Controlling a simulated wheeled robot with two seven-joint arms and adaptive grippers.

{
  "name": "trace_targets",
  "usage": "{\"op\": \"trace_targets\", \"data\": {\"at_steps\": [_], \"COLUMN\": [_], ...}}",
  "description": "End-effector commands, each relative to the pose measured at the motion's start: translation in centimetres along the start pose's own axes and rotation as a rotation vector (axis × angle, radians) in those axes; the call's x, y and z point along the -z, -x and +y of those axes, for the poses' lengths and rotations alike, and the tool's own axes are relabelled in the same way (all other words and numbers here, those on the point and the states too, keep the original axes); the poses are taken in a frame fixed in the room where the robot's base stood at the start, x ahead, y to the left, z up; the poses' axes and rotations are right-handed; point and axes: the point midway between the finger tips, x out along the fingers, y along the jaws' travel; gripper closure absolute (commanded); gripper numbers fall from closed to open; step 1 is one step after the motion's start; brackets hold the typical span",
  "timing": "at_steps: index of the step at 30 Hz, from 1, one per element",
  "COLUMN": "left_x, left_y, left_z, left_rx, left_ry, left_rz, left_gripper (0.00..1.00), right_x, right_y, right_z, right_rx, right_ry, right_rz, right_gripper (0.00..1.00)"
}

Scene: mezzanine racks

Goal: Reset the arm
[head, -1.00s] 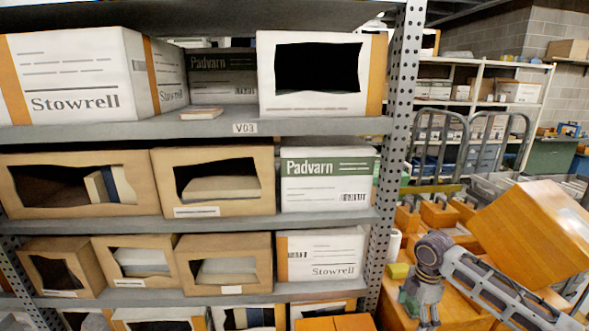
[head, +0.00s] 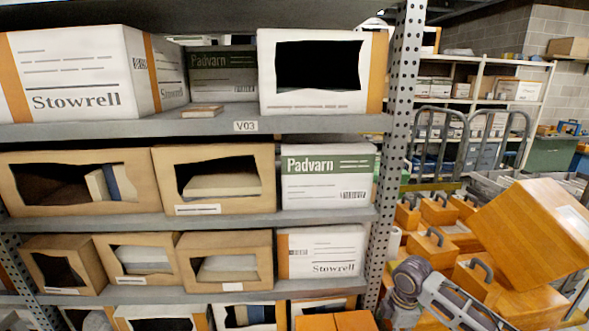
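My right arm (head: 450,300) comes in from the lower right corner, in front of the orange wooden boxes. Its dark round joint (head: 412,278) is just right of the shelf's perforated upright. Below that joint the arm bends down and leaves the picture at the bottom edge, so its gripper is hidden below the frame. My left arm and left gripper do not show.
A grey rack (head: 330,127) labelled V03 fills the left and middle, with Stowrell, Padvarn and open-fronted cartons on its shelves. Several orange boxes with handles (head: 437,247) are piled at right, with a large tilted orange box (head: 525,235) above the arm. Hand trucks (head: 440,120) stand behind.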

Motion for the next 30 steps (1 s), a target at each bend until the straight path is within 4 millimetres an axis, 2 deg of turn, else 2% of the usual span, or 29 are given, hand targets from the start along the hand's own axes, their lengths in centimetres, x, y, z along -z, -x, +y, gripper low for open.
{"op": "trace_targets", "data": {"at_steps": [1, 6, 15, 21, 30], "left_x": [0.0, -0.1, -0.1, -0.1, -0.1], "left_y": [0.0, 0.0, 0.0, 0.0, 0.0], "left_z": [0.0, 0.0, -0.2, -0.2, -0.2], "left_rx": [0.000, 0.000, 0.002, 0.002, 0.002], "left_ry": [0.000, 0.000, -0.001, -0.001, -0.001], "left_rz": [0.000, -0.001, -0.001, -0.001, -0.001], "left_gripper": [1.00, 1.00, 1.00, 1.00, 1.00], "right_x": [1.1, 3.8, 7.6, 9.4, 10.9], "right_y": [-0.6, -1.9, -3.3, -3.8, -3.9], "right_z": [-0.7, -2.3, -5.2, -7.2, -9.9], "right_rx": [-0.003, -0.027, -0.068, -0.090, -0.122], "right_ry": [-0.012, -0.069, -0.204, -0.315, -0.515], "right_rz": [0.012, 0.041, 0.098, 0.137, 0.189], "right_gripper": [0.16, 0.16, 0.16, 0.16, 0.16]}}
